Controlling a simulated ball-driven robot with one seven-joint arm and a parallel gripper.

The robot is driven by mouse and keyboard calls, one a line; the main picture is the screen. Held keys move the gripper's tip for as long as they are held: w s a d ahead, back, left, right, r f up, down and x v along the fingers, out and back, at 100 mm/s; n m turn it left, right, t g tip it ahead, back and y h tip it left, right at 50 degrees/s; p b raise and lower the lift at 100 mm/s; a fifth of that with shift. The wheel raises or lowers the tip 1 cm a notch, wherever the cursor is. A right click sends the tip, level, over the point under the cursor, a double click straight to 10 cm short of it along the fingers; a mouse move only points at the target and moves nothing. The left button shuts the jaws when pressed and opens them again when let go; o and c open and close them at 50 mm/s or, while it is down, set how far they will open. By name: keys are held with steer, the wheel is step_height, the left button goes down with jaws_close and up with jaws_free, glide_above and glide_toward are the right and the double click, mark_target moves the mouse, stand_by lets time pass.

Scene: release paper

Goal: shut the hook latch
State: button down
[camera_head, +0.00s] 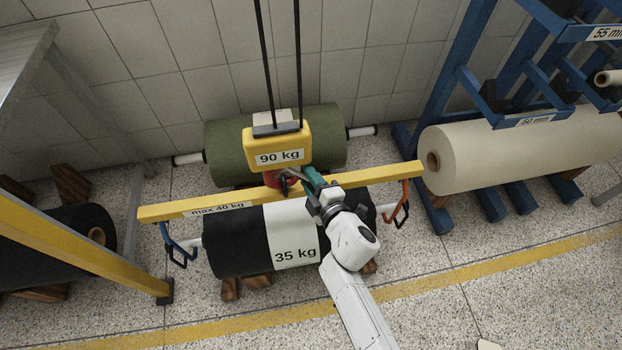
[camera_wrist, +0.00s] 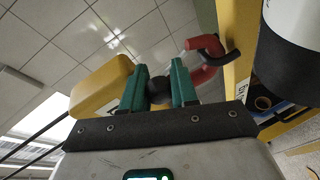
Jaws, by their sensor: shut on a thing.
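A red hook (camera_head: 273,180) hangs under the yellow hoist block (camera_head: 277,148) marked 90 kg, at the yellow lifting beam (camera_head: 375,177). In the wrist view the curved red hook (camera_wrist: 207,48) is right of the fingers, by a dark loop on the beam. My gripper (camera_head: 312,181) reaches in from the right of the hook. Its green fingers (camera_wrist: 163,88) are shut on a dark rounded part (camera_wrist: 158,91) between the block and the red hook. This looks like the latch, but the fingers hide most of it. I cannot tell whether the latch is closed.
A blue sling (camera_head: 178,245) and an orange sling (camera_head: 402,203) hang from the beam ends beside the black 35 kg roll (camera_head: 235,245). A green roll (camera_head: 225,150) lies behind. A blue rack (camera_head: 440,120) with a cream roll (camera_head: 520,147) stands right.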

steer(key=shift+f, duration=0.1)
steer(key=c, duration=1)
jaws_free()
steer(key=shift+c, duration=0.2)
steer(key=shift+o, duration=0.6)
